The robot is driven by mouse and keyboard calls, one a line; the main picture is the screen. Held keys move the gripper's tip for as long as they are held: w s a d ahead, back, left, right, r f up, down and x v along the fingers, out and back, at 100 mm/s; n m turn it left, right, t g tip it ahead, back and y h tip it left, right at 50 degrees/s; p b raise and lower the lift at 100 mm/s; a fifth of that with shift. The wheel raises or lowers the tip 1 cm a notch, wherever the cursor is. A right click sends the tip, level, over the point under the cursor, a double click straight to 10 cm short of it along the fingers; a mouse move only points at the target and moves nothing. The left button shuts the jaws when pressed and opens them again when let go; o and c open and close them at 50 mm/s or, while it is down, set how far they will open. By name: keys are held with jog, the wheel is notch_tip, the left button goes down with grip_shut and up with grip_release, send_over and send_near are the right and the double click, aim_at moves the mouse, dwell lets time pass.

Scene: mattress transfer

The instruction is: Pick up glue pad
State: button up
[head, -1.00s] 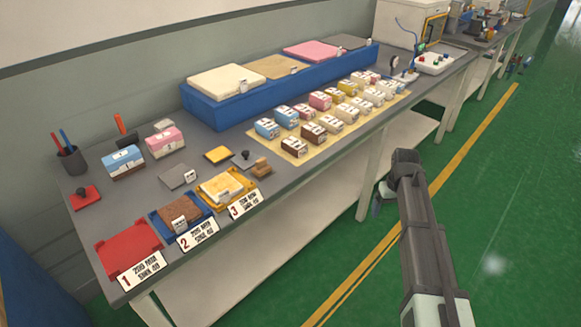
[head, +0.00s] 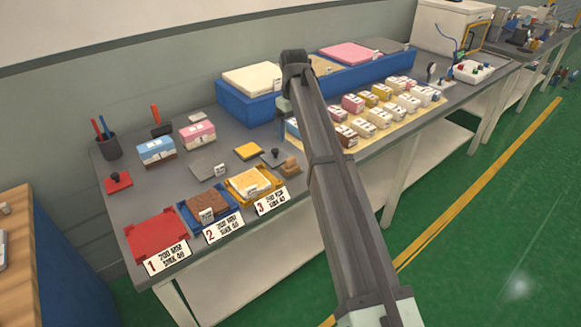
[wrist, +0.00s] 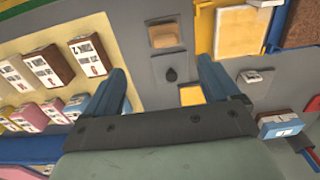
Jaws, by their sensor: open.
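No label marks the glue pad; I see several small flat pads. A yellow square pad (head: 248,151) lies mid-table, and a dark grey pad with a black knob (head: 272,157) lies to its right. A red pad with a black knob (head: 118,182) lies at the left. My gripper (wrist: 160,82) is open and empty above the table. In the wrist view, the black knob (wrist: 169,74) shows between the fingers, and the yellow pad (wrist: 192,95) is beside the right finger, partly hidden. In the head view my arm hides some of the table.
A tan block (head: 290,166) lies near the knobbed pad. Three trays, red (head: 155,235), blue (head: 190,222) and yellow (head: 272,185), line the front edge. Several small mattress blocks stand on a cream mat to the right. A blue raised platform (head: 235,108) is behind.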

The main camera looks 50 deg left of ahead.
aim_at(290, 158)
notch_tip(290, 158, down, 9)
jog(key=shift+s+r, duration=0.1)
jog(key=shift+r, duration=0.1)
jog(key=shift+s+a+f, duration=0.1)
jog(key=shift+s+f, duration=0.05)
jog(key=shift+f, duration=1.15)
jog(key=shift+s+a+f, duration=0.1)
jog(key=shift+s+f, duration=0.05)
jog(key=shift+f, duration=1.1)
jog(key=c, duration=1.2)
jog(key=shift+r, duration=0.15)
notch_tip(290, 158, up, 10)
jog(key=shift+f, duration=0.15)
